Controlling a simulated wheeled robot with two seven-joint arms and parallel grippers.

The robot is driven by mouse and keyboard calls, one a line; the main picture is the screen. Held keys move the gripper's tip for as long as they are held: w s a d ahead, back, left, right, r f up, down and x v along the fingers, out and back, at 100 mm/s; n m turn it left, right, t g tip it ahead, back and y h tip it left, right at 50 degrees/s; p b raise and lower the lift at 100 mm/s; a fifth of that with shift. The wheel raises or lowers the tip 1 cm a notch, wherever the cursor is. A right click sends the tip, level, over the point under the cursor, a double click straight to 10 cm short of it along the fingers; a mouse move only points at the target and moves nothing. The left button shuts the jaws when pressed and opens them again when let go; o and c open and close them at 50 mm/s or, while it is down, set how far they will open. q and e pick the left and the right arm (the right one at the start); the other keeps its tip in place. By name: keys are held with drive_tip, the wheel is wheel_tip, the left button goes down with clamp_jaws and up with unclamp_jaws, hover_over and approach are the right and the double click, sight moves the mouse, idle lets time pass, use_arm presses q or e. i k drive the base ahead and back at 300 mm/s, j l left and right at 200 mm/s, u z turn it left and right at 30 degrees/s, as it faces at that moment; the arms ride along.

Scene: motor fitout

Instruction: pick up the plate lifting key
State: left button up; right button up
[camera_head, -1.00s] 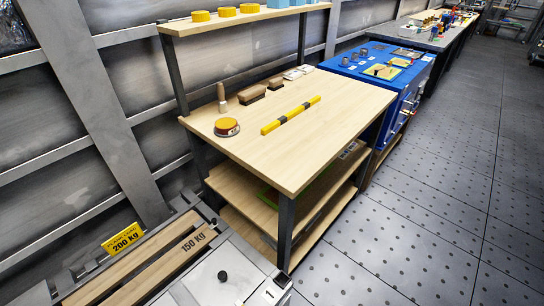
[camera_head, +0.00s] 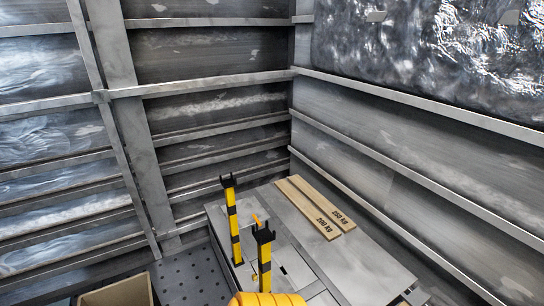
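I cannot clearly identify the plate lifting key in this view. A small yellow piece (camera_head: 257,220) shows between two upright yellow-and-black posts, but it is too small to tell what it is. The left post (camera_head: 233,222) and the right post (camera_head: 264,256) each have a dark forked top. Neither of my grippers shows in the head view.
A grey bench (camera_head: 345,262) stands in the corner between ribbed metal walls. Two wooden boards, marked 200 KG (camera_head: 312,210) and 250 KG (camera_head: 324,202), lie on it. A yellow ridged object (camera_head: 267,299) is cut off below. An open brown box (camera_head: 118,292) stands lower left.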

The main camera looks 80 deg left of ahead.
sight(257, 222)
drive_tip(key=u, duration=2.75)
